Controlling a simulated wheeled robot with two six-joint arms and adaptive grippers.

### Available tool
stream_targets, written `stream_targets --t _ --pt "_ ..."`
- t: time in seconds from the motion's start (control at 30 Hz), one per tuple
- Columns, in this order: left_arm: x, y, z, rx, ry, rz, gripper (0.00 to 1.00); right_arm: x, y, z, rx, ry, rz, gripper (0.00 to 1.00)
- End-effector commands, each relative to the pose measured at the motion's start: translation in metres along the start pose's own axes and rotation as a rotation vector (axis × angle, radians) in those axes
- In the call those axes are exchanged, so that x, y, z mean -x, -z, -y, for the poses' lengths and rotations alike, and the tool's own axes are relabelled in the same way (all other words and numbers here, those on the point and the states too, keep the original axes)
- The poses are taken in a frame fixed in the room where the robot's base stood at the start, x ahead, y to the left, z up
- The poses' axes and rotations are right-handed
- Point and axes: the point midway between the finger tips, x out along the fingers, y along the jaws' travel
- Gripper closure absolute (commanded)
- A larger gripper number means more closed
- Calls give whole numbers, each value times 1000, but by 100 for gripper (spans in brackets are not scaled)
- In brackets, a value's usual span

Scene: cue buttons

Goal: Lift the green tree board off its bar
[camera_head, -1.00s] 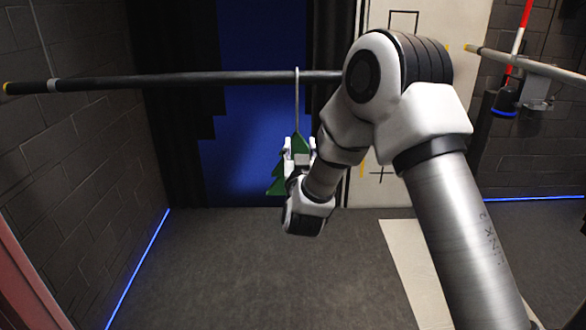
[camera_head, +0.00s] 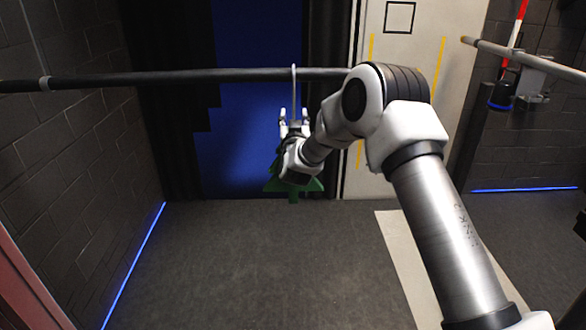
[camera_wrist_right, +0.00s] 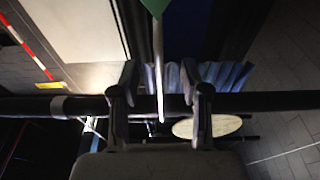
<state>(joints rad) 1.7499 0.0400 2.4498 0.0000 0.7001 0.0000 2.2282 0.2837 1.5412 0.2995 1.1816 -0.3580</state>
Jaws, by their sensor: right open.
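The green tree board (camera_head: 313,185) hangs from the dark bar (camera_head: 180,77) by a thin pale hanger (camera_head: 294,88). My right wrist hides much of the board's middle and top. My right gripper (camera_head: 294,115) is open, fingers pointing up, just below the bar at the hanger's height. In the right wrist view, the hanger (camera_wrist_right: 158,70) runs between the two open fingers (camera_wrist_right: 160,80), apart from both. A green tip of the board (camera_wrist_right: 155,6) shows at the top edge there, and the bar (camera_wrist_right: 240,103) crosses behind the fingers. My left gripper is not in view.
A brick wall (camera_head: 75,170) stands on the left. A pale panel (camera_head: 395,100) stands behind my right arm. Another bar (camera_head: 500,52) with a red and white pole (camera_head: 519,25) is at the upper right. The floor (camera_head: 240,260) below is clear.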

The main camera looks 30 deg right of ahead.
Motion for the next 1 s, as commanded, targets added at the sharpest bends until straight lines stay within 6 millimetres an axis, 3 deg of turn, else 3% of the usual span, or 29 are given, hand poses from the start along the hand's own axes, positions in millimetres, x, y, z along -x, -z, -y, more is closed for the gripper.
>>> stream_targets --t 0.13,0.17,0.27,0.3,1.0 --pt "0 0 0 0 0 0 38 0 0 0 0 0 0 54" --pt "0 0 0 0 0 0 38 0 0 0 0 0 0 61" --pt "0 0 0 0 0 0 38 0 0 0 0 0 0 97" --pt "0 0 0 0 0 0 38 0 0 0 0 0 0 100" --pt "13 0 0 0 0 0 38 -5 25 0 -2 0 -7 100"
